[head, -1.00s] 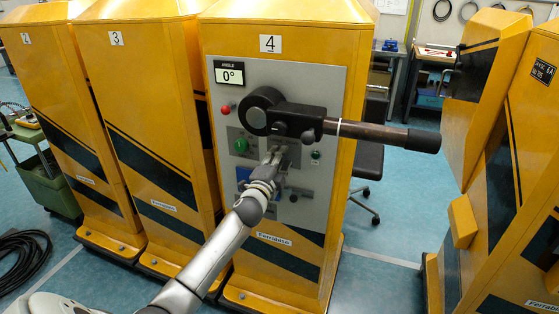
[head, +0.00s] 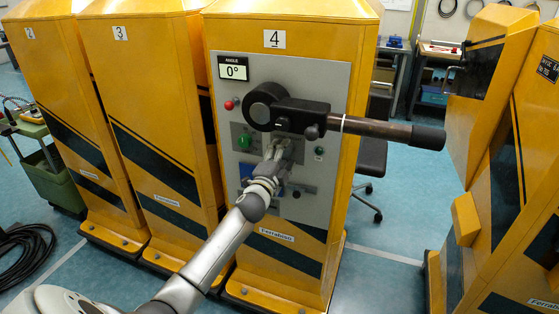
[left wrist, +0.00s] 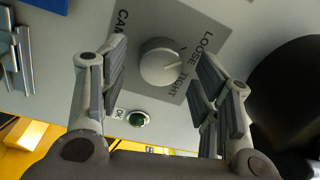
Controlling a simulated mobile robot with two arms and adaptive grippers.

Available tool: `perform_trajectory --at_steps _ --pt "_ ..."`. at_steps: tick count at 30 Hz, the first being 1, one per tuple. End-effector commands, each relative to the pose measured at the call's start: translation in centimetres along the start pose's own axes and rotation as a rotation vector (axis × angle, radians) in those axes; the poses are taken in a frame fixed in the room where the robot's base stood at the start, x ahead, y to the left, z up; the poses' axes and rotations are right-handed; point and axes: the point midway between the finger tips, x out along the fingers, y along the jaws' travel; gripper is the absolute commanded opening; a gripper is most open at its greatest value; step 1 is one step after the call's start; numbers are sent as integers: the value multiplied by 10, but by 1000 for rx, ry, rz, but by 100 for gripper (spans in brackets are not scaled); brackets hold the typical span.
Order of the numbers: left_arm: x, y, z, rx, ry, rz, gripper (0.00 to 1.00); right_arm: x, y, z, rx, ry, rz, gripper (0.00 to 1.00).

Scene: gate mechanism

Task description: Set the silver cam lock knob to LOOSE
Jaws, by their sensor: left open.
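The silver cam lock knob (left wrist: 158,62) is round and sits on a grey label plate in the left wrist view. The words LOOSE (left wrist: 209,42) and TIGHT (left wrist: 186,73) are printed beside it, and a thin line on its face appears to point toward TIGHT. My left gripper (left wrist: 160,68) is open, with one finger on each side of the knob and visible gaps to it. In the head view my left gripper (head: 279,150) is in front of the panel of cabinet 4 and hides the knob. My right gripper is not in view.
A black pivot with a long dark handle (head: 385,131) juts right, just above my left gripper. The panel has a green button (head: 244,141), a red button (head: 229,105) and a display (head: 233,72) reading 0°. A small green indicator (left wrist: 137,118) is near the knob.

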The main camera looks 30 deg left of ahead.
Motion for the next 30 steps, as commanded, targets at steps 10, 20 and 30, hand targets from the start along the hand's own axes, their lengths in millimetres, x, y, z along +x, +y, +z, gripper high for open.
perform_trajectory --at_steps 10,20,30 --pt "-45 2 1 1 0 3 58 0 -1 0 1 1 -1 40" --pt "-101 2 1 -1 -2 3 58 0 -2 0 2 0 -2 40" --pt "-120 0 1 0 -2 1 58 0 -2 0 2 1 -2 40"
